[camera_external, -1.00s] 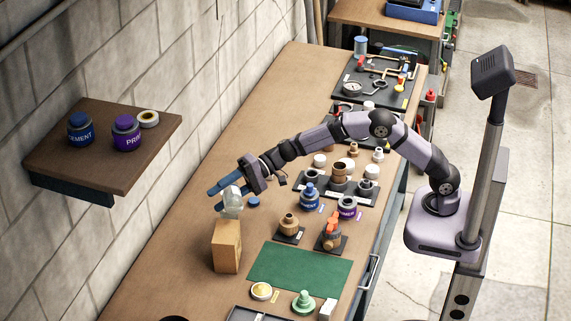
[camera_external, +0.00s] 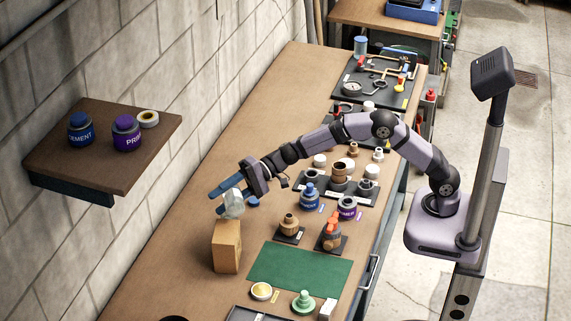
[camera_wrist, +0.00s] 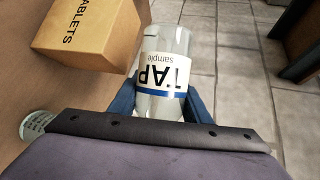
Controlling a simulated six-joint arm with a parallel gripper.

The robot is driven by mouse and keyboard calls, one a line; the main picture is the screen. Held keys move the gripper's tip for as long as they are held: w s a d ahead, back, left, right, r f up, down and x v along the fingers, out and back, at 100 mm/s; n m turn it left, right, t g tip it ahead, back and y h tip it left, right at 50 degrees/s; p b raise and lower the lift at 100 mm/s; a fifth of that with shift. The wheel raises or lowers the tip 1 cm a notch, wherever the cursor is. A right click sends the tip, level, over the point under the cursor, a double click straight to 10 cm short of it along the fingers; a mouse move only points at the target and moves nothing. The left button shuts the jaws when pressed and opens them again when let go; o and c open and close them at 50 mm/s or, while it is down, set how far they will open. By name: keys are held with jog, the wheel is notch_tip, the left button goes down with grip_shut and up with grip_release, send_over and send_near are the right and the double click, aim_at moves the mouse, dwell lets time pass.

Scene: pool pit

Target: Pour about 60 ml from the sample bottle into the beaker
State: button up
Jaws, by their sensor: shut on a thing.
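My gripper (camera_external: 222,198) is shut on the sample bottle (camera_external: 232,206), a clear bottle held above the bench beside the cardboard box. In the wrist view the bottle (camera_wrist: 165,62) sits between my blue fingers (camera_wrist: 160,104), with a white and blue label reading "TAP sample" upside down. It looks tilted in the outside view; the liquid level is not clear. A pale round vessel with dark markings (camera_wrist: 36,124) shows at the lower left of the wrist view, partly hidden by my gripper. It may be the beaker. I cannot make out a beaker in the outside view.
A cardboard box (camera_external: 227,247), lettered "TABLETS" in the wrist view (camera_wrist: 88,32), stands close to the bottle. Fittings and jars, including a blue jar (camera_external: 310,197), stand to the right. A green mat (camera_external: 300,267) is clear.

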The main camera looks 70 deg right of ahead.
jog(key=shift+a+f+m+y+b, duration=0.15)
jog(key=shift+a+m+y+b, duration=0.2)
jog(key=shift+b, duration=0.55)
dwell(0.9)
jog(key=shift+s+r+p, duration=0.1)
jog(key=shift+r+p, duration=0.4)
jog(key=shift+p, duration=0.5)
jog(key=n+p, duration=0.1)
jog(key=n+h+p, duration=0.1)
jog(key=p, duration=0.1)
jog(key=n+h+p, duration=0.1)
jog(key=shift+s+a+f, duration=0.25)
jog(key=shift+s, duration=0.15)
jog(key=shift+d+f+n+h+b, duration=0.15)
jog(key=shift+f+n+h+b, duration=0.25)
jog(key=shift+b, duration=0.6)
jog(key=shift+w, duration=0.15)
